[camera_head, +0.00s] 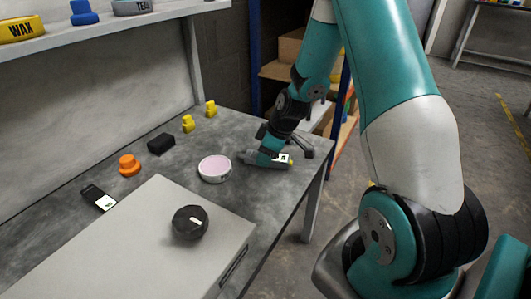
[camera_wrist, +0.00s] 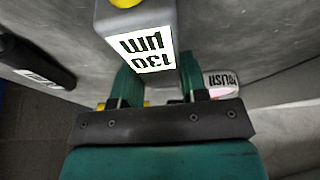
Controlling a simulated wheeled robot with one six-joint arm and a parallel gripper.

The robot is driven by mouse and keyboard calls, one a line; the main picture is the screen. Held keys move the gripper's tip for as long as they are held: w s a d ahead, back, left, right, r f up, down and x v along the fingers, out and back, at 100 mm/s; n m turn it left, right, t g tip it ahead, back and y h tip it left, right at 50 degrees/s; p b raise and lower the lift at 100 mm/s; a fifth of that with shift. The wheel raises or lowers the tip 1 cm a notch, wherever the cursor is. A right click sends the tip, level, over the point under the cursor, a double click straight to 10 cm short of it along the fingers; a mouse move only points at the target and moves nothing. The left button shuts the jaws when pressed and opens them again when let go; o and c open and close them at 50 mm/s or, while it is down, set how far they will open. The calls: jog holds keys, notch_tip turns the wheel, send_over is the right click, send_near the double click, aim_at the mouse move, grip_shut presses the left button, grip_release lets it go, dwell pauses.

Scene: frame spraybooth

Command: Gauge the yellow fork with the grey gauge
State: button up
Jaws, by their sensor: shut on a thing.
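The grey gauge (camera_wrist: 165,15) is held between the fingers of my gripper (camera_wrist: 160,85). In the wrist view its white label reads "130 µm" upside down, and a yellow part shows at its top edge. In the head view my gripper (camera_head: 272,158) holds the gauge (camera_head: 262,163) low over the table's right end; I cannot tell whether it touches the table. Two small yellow pieces, a nearer one (camera_head: 188,123) and a farther one (camera_head: 210,108), stand at the back of the table. I cannot tell which is the yellow fork.
A round pink-topped tin (camera_head: 214,169) stands left of my gripper. A black object (camera_head: 302,146) lies near the right edge. An orange piece (camera_head: 130,165), a black block (camera_head: 161,143) and a black device (camera_head: 98,198) are farther left. A dark round knob (camera_head: 190,222) is on the grey box (camera_head: 130,245).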

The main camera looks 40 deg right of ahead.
jog(key=o, duration=1.1)
jog(key=p+v, duration=0.5)
jog(key=v, duration=1.2)
jog(key=shift+r, duration=0.25)
